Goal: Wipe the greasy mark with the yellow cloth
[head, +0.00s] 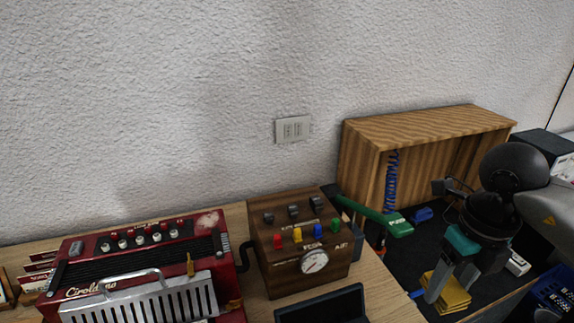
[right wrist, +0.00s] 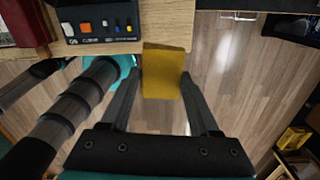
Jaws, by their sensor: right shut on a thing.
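The yellow cloth (head: 452,294) is a folded pad at the lower right of the head view. It also shows in the right wrist view (right wrist: 166,72), between my fingertips. My right gripper (head: 443,283) is shut on it; in the right wrist view its two fingers (right wrist: 162,78) stand apart with the cloth's width between them. I cannot make out a clear greasy mark in either view. My left gripper cannot be made out.
A red accordion (head: 140,270) and a wooden control box (head: 300,245) stand on the wooden table (head: 385,295). An open wooden box (head: 425,125) stands behind a dark mat (head: 410,255). A green-handled tool (head: 385,218) lies near it. The wall socket (head: 292,130) has bare wall around it.

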